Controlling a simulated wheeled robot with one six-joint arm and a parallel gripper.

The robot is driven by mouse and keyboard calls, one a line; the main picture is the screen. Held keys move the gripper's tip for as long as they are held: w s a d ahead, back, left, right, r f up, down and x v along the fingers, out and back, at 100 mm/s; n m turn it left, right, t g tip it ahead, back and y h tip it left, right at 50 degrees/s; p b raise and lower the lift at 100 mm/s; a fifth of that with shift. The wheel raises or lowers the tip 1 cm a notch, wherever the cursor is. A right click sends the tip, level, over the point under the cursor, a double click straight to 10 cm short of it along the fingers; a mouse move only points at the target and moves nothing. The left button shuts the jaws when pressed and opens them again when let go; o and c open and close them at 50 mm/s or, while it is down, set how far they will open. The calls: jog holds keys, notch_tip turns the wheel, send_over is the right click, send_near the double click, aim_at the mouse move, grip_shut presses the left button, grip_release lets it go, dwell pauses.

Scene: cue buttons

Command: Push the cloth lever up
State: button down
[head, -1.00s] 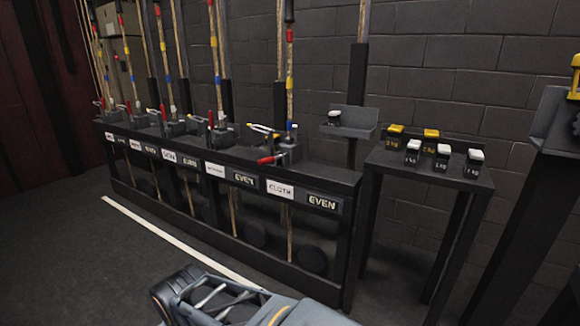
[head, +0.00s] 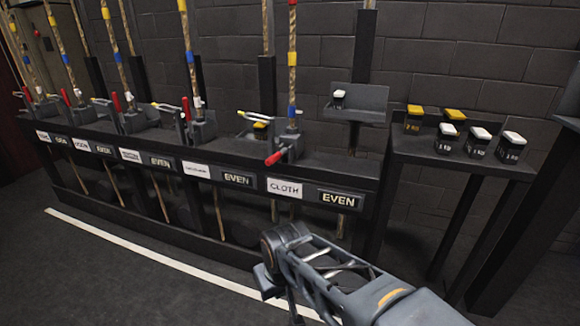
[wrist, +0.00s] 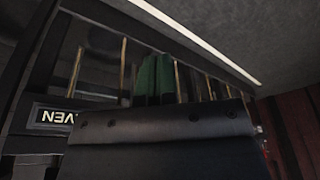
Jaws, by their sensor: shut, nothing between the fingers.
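The cloth lever (head: 276,158) has a red handle that sticks out low and toward me from its dark rope lock, above the white CLOTH label (head: 284,188). The handles of the other locks stand upright. A rope with yellow and blue bands rises from this lock. My gripper (wrist: 155,79) shows in the wrist view as two green-padded fingers side by side, shut and empty. In the head view my arm reaches in from the bottom right, below and in front of the rail, apart from the lever. The fingertips cannot be made out there.
The black rail (head: 340,173) carries several locks and EVEN plates. A small shelf (head: 358,112) stands behind. To the right, a table (head: 400,148) holds yellow-topped and white-topped weights. A white line (head: 130,252) crosses the open floor in front.

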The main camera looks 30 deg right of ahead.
jog(key=w+d+r+m+y+p, duration=0.2)
jog(key=w+r+m+y+p, duration=0.1)
jog(key=w+m+y+p, duration=0.35)
jog(key=w+d+r+m+y+p, duration=0.1)
jog(key=w+r+m+y+p, duration=0.25)
jog(key=w+m+y, duration=0.5)
jog(key=w+d+m+t+p, duration=0.1)
jog(key=d+m+t+p, duration=0.1)
jog(key=d+m+t, duration=0.5)
jog(key=w+d+f+m+t+h+p, duration=0.1)
jog(key=w+d+m+t+p, duration=0.1)
jog(key=d+m+t, duration=0.5)
jog(key=d+m+p, duration=0.1)
jog(key=d, duration=0.3)
jog(key=shift+d+f+p, duration=0.25)
jog(key=shift+f+p, duration=0.05)
jog(key=shift+p, duration=0.05)
jog(key=shift+w, duration=0.15)
